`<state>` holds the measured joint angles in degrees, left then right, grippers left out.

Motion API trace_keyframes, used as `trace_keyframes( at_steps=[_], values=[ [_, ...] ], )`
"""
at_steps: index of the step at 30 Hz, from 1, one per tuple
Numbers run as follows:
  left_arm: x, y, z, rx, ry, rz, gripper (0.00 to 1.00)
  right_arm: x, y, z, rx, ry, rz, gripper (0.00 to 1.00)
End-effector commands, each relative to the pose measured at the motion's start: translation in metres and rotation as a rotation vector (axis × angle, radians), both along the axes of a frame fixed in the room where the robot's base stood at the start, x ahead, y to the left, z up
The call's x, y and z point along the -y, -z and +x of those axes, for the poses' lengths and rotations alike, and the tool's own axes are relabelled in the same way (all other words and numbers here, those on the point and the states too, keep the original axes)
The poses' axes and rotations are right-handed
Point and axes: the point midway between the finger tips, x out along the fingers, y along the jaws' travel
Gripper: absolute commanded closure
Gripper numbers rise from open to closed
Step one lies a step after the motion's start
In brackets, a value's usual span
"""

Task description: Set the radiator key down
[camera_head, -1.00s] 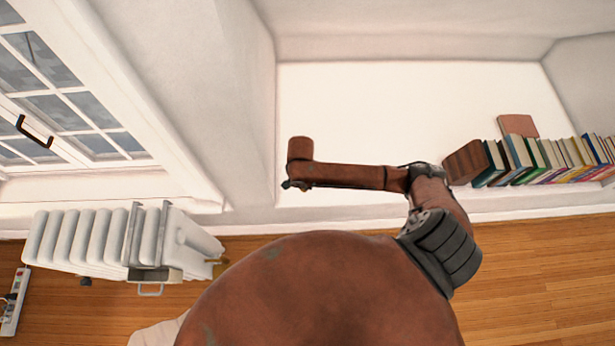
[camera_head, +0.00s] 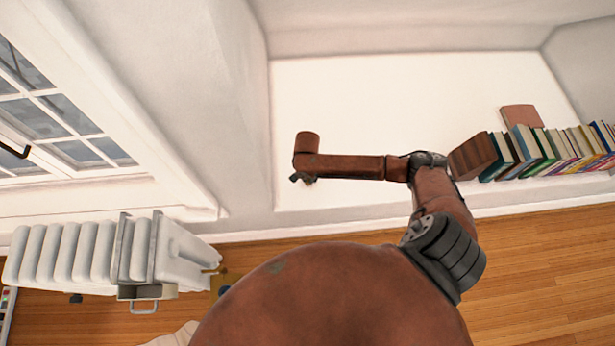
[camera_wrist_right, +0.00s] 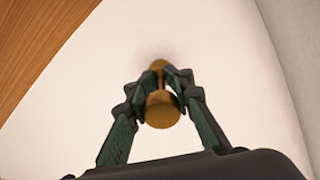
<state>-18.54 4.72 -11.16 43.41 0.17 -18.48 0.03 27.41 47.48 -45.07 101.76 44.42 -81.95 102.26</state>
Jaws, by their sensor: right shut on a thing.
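The radiator key (camera_wrist_right: 162,110) is a small brass piece with a rounded knob at its near end, seen in the right wrist view. My right gripper (camera_wrist_right: 163,88) is shut on it, with the dark green-padded fingers on both sides of its stem. Behind the key is the white surface of the niche ledge (camera_wrist_right: 90,100), with a faint shadow by the key's far end. I cannot tell whether the key touches it. In the head view my right gripper (camera_head: 301,179) is small and partly hidden under my wrist, over the ledge (camera_head: 350,100). My left gripper is not in view.
A row of books (camera_head: 550,150) with a brown bookend (camera_head: 472,156) stands on the right of the ledge. A white radiator (camera_head: 90,250) with a hung metal holder (camera_head: 140,291) is at lower left, below the window (camera_head: 60,120). The ledge's middle is clear.

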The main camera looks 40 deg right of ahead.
Motion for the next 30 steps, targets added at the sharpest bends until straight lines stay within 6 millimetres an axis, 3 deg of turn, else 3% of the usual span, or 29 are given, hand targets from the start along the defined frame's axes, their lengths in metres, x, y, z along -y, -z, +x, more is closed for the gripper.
trace_keyframes(
  at_steps=[9,10,18,30],
  values=[
    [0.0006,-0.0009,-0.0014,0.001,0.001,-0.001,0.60,0.0000,0.0014,0.0002,0.001,0.001,-0.001,1.00],
    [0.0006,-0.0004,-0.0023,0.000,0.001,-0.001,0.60,0.0003,0.0013,0.0003,0.001,0.001,-0.001,0.80],
    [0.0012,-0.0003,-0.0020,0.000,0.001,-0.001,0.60,0.0001,0.0016,0.0002,0.001,0.000,-0.001,0.61],
    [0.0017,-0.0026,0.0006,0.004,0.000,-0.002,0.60,-0.0009,-0.0072,0.0004,0.002,-0.001,0.000,0.61]
  ],
)
